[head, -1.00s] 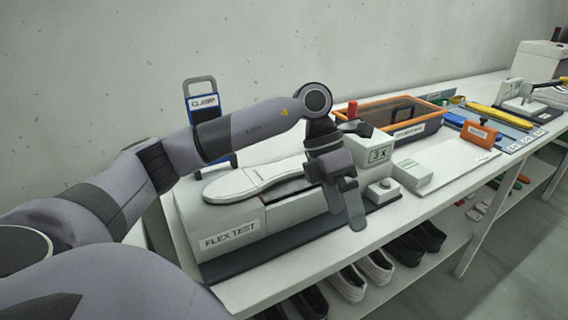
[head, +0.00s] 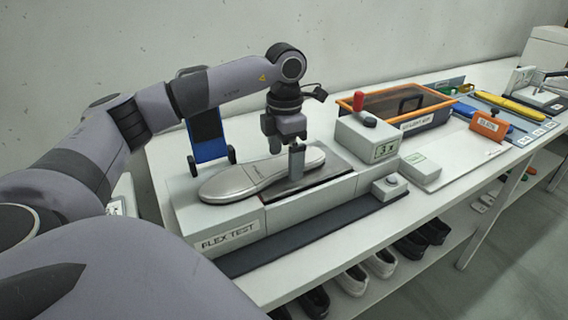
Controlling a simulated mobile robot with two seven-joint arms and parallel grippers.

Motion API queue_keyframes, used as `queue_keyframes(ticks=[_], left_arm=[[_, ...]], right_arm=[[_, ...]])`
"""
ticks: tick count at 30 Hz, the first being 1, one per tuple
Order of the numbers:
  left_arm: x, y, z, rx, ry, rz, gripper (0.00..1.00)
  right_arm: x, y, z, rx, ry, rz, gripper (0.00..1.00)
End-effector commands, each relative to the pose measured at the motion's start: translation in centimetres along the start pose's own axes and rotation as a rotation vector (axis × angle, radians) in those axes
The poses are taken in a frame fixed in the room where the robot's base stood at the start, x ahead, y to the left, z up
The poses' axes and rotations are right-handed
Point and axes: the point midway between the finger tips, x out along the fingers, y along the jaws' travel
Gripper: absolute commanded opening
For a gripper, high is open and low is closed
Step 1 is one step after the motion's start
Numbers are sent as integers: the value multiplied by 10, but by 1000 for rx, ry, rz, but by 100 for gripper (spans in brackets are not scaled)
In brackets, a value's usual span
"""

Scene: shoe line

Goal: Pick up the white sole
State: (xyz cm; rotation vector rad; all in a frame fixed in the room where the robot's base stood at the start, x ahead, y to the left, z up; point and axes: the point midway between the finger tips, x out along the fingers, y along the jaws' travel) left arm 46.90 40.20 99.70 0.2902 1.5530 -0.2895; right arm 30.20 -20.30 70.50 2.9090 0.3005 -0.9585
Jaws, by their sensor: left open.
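The white sole (head: 235,182) lies flat on top of the flex test machine (head: 290,213), its wide end at the left and its other end toward the display box. It looks light grey here. My left gripper (head: 294,150) points down over the right half of the sole. It is open, with one finger in front of the sole's near side; the other finger is mostly hidden. I cannot tell whether the fingers touch the sole. My right gripper is not in view.
A display box (head: 368,140) with a red knob stands right of the sole. A blue clamp stand (head: 207,137) is behind it. An orange-rimmed bin (head: 398,106) and an orange block (head: 488,126) are farther right. Shoes (head: 382,262) sit on the shelf below.

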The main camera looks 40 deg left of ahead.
Motion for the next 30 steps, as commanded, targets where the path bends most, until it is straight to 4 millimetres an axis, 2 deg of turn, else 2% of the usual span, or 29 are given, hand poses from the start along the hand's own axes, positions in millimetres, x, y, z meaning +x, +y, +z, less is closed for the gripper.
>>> queue_keyframes(ticks=[8, 14, 15, 17, 18, 25, 30], left_arm=[[4, 0, 0, 1, -2, 0, 100], [4, 0, 0, 1, -2, 0, 38], [4, 0, 0, 1, -2, 0, 32], [3, 0, 0, 1, -3, 0, 32], [3, 0, 0, 1, -3, 0, 26], [0, 0, 1, 1, -4, 0, 25], [-15, 0, 1, 1, -6, 0, 25]], right_arm=[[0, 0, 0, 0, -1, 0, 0], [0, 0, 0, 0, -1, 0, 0], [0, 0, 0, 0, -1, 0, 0], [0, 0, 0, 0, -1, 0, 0], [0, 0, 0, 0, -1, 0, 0], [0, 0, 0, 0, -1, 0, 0], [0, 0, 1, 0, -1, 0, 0]])
